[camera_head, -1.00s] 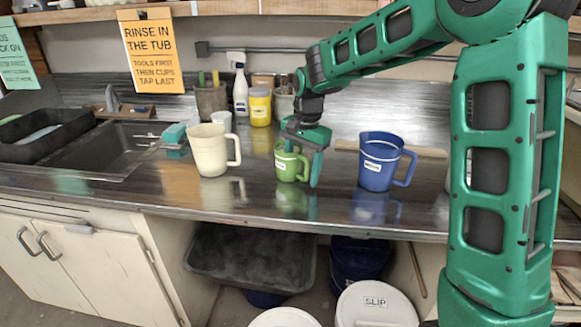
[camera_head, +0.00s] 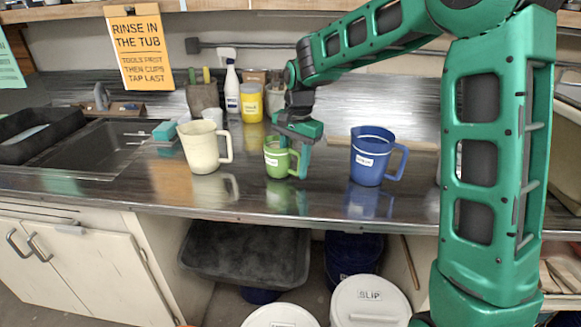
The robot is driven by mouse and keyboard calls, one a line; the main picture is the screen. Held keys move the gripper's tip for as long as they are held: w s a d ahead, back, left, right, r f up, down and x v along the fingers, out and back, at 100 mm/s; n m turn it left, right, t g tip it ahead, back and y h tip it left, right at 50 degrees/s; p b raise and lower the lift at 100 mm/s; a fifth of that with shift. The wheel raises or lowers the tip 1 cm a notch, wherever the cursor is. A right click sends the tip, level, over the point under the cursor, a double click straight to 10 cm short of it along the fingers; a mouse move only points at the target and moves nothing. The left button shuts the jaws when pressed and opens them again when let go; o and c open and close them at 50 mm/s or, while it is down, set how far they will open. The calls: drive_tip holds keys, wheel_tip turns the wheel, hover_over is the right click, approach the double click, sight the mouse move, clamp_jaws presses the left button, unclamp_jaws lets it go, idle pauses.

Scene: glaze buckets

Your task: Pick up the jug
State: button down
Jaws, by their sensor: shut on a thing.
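A small green jug (camera_head: 273,161) with a white label stands upright on the metal counter, between a cream jug (camera_head: 198,150) on its left and a blue jug (camera_head: 367,160) on its right. My gripper (camera_head: 292,158) points down at the green jug from above, on its handle side. One finger shows at the right by the handle; the other is hidden or hard to make out. The gripper is shut on the green jug. I cannot see any gap under the jug.
A sink (camera_head: 90,148) is set in the counter (camera_head: 120,186) at the left. A spray bottle (camera_head: 232,90) and a yellow tub (camera_head: 251,103) stand behind the jugs. A dark tray (camera_head: 245,258) and lidded buckets (camera_head: 370,305) are below the counter.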

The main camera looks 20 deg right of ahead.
sight(293, 153)
drive_tip(key=shift+a+r, duration=0.1)
drive_tip(key=shift+r, duration=1.8)
drive_tip(key=s+a+r, duration=0.6)
drive_tip(key=s+a, duration=0.1)
drive_tip(key=a, duration=0.2)
drive_tip(key=shift+r, duration=0.35)
drive_tip(key=shift+s, duration=0.15)
idle(0.4)
